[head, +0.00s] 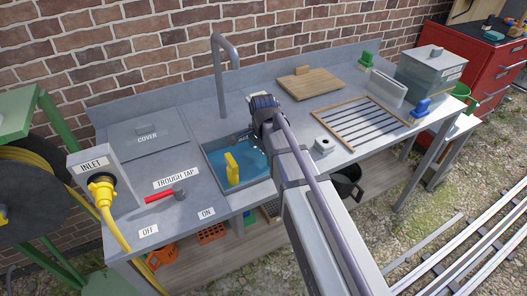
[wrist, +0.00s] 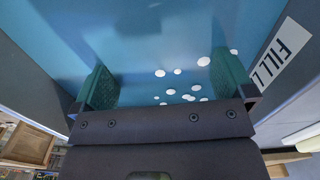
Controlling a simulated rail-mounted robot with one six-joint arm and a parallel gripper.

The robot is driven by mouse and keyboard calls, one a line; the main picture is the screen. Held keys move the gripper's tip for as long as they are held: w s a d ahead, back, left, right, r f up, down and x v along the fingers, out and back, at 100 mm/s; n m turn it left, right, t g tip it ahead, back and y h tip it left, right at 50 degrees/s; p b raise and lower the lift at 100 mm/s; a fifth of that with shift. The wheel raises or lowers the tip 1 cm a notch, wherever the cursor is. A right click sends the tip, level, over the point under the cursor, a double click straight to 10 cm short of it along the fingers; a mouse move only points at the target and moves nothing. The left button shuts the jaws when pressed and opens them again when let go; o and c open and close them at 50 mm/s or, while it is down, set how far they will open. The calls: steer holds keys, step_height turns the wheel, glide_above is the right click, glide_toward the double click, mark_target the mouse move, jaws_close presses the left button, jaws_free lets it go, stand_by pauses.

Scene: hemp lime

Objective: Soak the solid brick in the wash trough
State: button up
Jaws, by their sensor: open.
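The wash trough (head: 207,165) is a grey basin sunk in the bench, filled with blue water (head: 215,158). My gripper (head: 250,138) is over the trough's right part. In the wrist view my gripper (wrist: 165,88) is open, with green pads apart and only blue water between them. Several white bubble-like spots (wrist: 172,92) show in the water near the right pad. I cannot make out the solid brick in either view; the water and my arm may hide it. An orange brick with holes (head: 212,234) lies on the lower shelf.
A yellow upright piece (head: 232,168) stands in the trough. A grey spout (head: 217,65) rises behind it. The red trough tap lever (head: 160,195) points left, on the OFF label's side. A slatted rack (head: 362,122) and wooden board (head: 309,83) lie to the right.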

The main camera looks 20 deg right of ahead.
mark_target(263, 157)
steer(key=shift+r+p, duration=1.7)
steer(key=shift+r, duration=0.3)
steer(key=shift+f, duration=0.1)
steer(key=s+r+n+p, duration=1)
steer(key=s+r+n, duration=0.1)
steer(key=s+n, duration=0.3)
steer(key=shift+s+p, duration=0.4)
steer(key=shift+s, duration=0.25)
